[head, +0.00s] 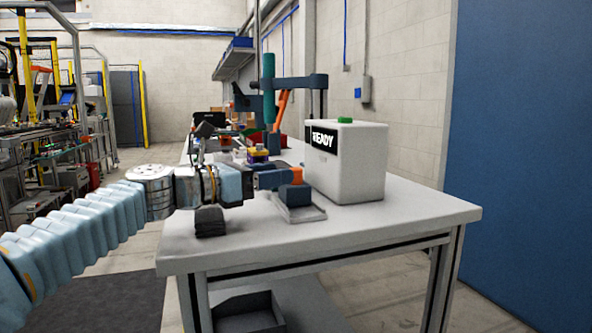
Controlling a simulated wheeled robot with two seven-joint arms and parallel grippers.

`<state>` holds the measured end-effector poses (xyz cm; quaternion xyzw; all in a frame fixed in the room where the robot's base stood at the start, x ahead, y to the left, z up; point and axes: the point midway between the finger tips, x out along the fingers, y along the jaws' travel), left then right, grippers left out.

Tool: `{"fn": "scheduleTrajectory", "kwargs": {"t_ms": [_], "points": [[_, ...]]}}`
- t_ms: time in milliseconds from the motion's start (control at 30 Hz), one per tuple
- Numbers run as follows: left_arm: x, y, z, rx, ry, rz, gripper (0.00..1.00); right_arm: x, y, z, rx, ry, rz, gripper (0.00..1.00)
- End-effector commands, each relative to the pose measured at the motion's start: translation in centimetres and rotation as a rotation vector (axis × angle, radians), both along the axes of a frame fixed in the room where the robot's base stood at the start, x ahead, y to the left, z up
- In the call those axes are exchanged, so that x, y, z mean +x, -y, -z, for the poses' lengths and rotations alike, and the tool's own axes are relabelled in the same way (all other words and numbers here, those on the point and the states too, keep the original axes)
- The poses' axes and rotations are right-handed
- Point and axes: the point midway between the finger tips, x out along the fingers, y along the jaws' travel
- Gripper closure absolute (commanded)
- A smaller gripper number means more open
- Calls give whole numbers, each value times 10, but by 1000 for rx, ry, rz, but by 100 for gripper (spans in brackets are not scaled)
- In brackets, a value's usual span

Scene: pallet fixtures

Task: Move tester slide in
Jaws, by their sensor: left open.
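The tester is a white box (354,165) with a black display reading "READY" and a green button on top. It stands on the right part of the table. Its slide is a light grey tray (302,214) sticking out at the tester's front left. My left gripper (252,183) is open, reaching in from the left at the slide's left side. Blue and orange parts show between the gripper and the slide. Whether the gripper touches the slide I cannot tell. My right gripper is out of view.
The grey table (380,226) has free room at its front and right. Behind the gripper stand small coloured items and a dark stand with a horizontal arm (290,83). A dark bin (248,312) is under the table. A blue panel (525,150) is at the right.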

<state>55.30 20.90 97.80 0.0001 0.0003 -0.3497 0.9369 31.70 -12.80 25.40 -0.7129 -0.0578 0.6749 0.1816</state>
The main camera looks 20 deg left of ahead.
Motion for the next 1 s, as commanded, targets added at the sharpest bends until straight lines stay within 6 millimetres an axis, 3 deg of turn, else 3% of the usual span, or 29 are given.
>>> {"fn": "scheduleTrajectory", "kwargs": {"t_ms": [100, 300, 667, 1000], "points": [[19, 17, 0, 1, -1, 2, 47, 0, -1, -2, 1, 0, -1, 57], [38, 33, -1, -1, -1, 1, 47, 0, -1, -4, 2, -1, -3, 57], [42, 37, 0, -1, 1, 0, 47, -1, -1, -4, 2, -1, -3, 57], [42, 36, 0, 0, 0, 0, 98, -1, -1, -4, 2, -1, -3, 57]]}}
